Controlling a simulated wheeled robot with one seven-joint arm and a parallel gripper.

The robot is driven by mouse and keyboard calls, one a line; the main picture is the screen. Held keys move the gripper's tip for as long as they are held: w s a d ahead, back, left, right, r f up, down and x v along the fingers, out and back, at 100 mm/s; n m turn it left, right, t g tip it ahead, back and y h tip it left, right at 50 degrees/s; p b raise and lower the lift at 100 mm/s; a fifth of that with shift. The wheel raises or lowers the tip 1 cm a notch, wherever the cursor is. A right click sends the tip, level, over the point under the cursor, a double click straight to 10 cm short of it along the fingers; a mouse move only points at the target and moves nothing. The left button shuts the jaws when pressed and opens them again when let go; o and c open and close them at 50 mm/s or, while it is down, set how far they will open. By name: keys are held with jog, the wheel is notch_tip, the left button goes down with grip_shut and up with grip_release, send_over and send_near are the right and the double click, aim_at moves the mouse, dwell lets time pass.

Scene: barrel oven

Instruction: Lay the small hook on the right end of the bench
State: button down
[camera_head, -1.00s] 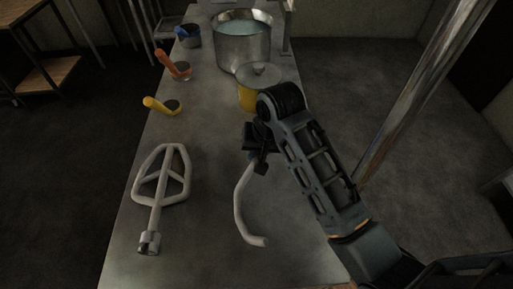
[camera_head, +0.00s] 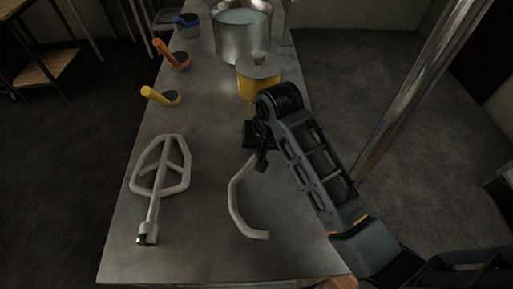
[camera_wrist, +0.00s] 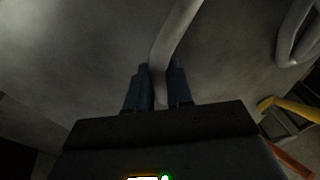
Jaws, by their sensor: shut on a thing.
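The small hook (camera_head: 237,205) is a pale grey curved rod. My gripper (camera_head: 258,160) is shut on its upper end, over the bench (camera_head: 200,265). The hook's curved free end points toward the near side of the bench. I cannot tell from the head view whether the hook touches the bench top. In the wrist view the hook (camera_wrist: 172,45) runs up from between the two fingers of my gripper (camera_wrist: 158,85), and its far part is cut off by the frame's top edge.
A pale flat beater (camera_head: 160,180) lies at the bench's left. Yellow (camera_head: 160,96), orange (camera_head: 172,56) and blue (camera_head: 187,24) handled scoops stand along the left edge. A yellow lidded pot (camera_head: 259,78) and a large steel pot (camera_head: 241,35) stand behind my gripper. A metal post (camera_head: 430,90) rises at right.

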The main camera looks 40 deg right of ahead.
jog(key=shift+f, duration=0.6)
jog(key=c, duration=0.9)
grip_release()
jog(key=shift+s+f, duration=0.1)
jog(key=v, duration=0.8)
jog(key=shift+w+a, duration=0.1)
jog(key=shift+w, duration=0.1)
